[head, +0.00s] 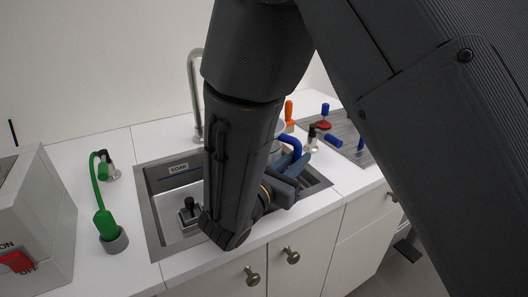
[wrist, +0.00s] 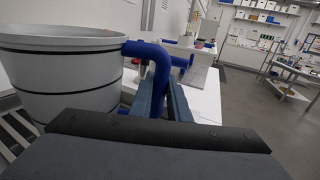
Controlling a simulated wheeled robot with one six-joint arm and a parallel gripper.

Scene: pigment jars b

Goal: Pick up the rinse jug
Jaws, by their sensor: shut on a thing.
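The rinse jug appears to be the grey jug with a blue handle. Its grey body (wrist: 62,75) fills the left of the wrist view, with dark bands around it and its rim on top. My gripper (wrist: 162,95) is shut on the blue handle, one finger on each side of it. In the head view, the blue handle (head: 291,143) shows just above my gripper (head: 291,172), and most of the jug is hidden behind my arm. I cannot tell whether the jug touches anything below.
A sink (head: 160,222) with a SOAK label lies below my arm; a tall faucet (head: 193,75) stands behind it. A green-handled tool (head: 104,222) is left on the counter, beside a grey box with a red switch (head: 17,262). Orange, red and blue items stand at the right.

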